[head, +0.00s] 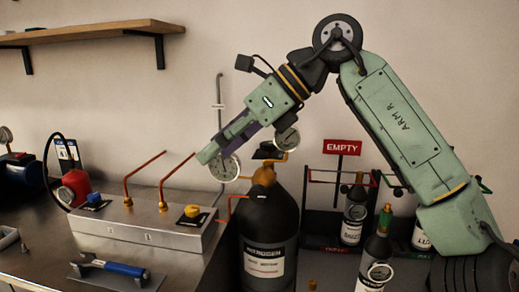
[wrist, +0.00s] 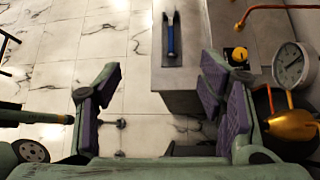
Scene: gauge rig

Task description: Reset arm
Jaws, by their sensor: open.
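My arm is green and marked ARM R in the head view. It rises from the lower right, bends at a high elbow and slopes down to the left. My gripper (head: 212,152) is at its end, above the gap between the steel box and the black nitrogen cylinder (head: 268,228). In the wrist view my gripper (wrist: 160,98) is open, with its purple-padded fingers wide apart and nothing between them. A white-dialled gauge (head: 224,168) shows just below the fingertips; in the wrist view a gauge (wrist: 293,64) stands right of the right finger.
A steel box (head: 140,232) with copper pipes and blue and yellow knobs stands on the bench at left. A blue-handled tool (head: 112,267) lies in front of it. A rack with an EMPTY sign (head: 342,147) and small bottles stands behind right. A wooden shelf (head: 90,31) hangs upper left.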

